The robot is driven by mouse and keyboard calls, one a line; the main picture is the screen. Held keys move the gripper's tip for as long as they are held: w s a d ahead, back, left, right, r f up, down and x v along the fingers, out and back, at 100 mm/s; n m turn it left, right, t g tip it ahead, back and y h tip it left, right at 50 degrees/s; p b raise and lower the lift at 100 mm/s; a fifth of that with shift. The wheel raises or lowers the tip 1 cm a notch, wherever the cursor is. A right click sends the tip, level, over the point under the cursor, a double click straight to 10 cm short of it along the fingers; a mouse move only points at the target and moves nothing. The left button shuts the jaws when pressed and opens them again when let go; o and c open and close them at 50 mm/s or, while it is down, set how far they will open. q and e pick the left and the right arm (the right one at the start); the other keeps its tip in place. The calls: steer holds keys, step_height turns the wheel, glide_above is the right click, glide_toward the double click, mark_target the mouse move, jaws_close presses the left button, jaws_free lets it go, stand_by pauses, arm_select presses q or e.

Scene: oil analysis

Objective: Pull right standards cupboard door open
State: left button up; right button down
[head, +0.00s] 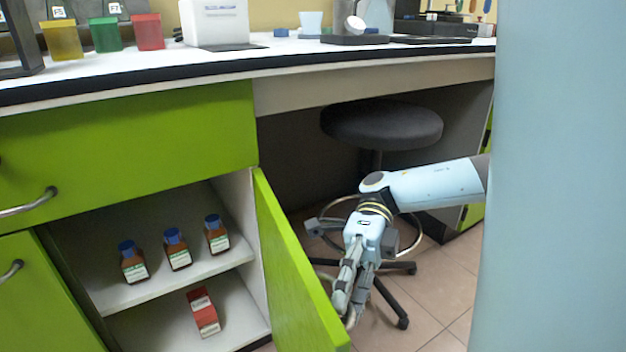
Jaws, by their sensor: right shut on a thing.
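The green right cupboard door (292,273) stands swung outward, seen nearly edge-on, with its hinge side at the cupboard's right wall. The open cupboard (212,292) shows a white shelf with several brown bottles with blue caps, and a red and white box below. My right gripper (345,312) is at the outer face of the door near its free edge, fingers pointing down. It is shut on the door handle (350,322), which is mostly hidden by the fingers and door edge. My left gripper is not in view.
A dark stool (381,125) on a wheeled base stands under the bench behind my right gripper. The bench top (285,48) holds coloured cups and instruments. A closed green drawer (130,150) is above the cupboard. Tiled floor (440,285) lies clear at the lower right.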

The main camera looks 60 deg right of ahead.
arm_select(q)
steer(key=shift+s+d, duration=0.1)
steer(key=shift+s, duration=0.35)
arm_select(e)
steer(key=shift+d+r, duration=0.15)
steer(key=shift+d, duration=0.1)
steer(key=c, duration=1.4)
jaws_free()
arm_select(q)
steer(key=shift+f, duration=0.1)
arm_select(e)
steer(key=w+d+r, duration=0.1)
steer(key=w+d, duration=0.1)
steer(key=d, duration=0.9)
steer(key=shift+d+r, duration=0.25)
steer(key=shift+d, duration=0.1)
